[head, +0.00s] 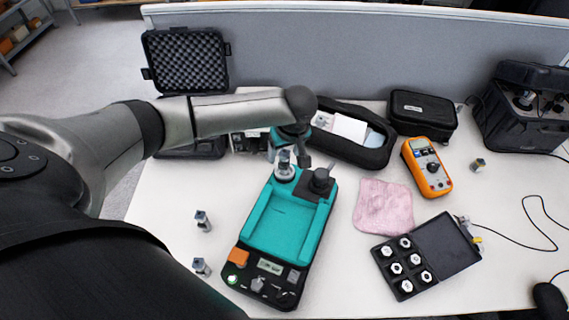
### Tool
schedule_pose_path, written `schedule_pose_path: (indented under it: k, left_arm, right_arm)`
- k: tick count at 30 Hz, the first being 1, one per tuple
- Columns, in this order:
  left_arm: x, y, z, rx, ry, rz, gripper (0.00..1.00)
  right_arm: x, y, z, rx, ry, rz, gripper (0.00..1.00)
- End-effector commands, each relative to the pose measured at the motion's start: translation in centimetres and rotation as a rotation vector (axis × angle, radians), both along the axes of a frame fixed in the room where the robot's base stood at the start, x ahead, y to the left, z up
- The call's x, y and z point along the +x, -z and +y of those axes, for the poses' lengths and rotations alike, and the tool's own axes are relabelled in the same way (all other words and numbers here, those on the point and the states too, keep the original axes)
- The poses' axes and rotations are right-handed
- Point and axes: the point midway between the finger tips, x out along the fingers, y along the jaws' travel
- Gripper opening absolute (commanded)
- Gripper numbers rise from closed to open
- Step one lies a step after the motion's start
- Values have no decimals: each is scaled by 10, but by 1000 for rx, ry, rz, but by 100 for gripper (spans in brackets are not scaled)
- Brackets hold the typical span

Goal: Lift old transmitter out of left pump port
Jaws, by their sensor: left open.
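The teal pump unit (282,232) lies on the white table in the middle of the head view. The old transmitter (285,167), a small silver cylinder with a dark bluish top, stands at the left port on the pump's far end. A dark round fitting (321,178) sits on the right side of that end. My left gripper (288,155) points down at the old transmitter, its open fingers close to its top. I cannot tell whether they touch it. My wrist hides part of the gripper. My right gripper is not in view.
Two loose transmitters (203,221) (201,267) stand left of the pump; another (478,165) stands at right. A pink cloth (384,207), orange multimeter (427,168) and black case of silver fittings (437,247) lie to the right. An open black case (387,150) lies behind.

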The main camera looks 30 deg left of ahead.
Motion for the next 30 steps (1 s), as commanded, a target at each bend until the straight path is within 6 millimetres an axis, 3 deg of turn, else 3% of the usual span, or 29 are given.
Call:
schedule_pose_path:
  k: [12,22,30]
  left_arm:
    - [13,43,12,1,-1,2,70]
    - [14,48,13,0,1,0,70]
    - [14,48,13,0,1,0,40]
  right_arm:
    - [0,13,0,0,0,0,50]
    - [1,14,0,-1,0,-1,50]
    - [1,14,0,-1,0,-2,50]
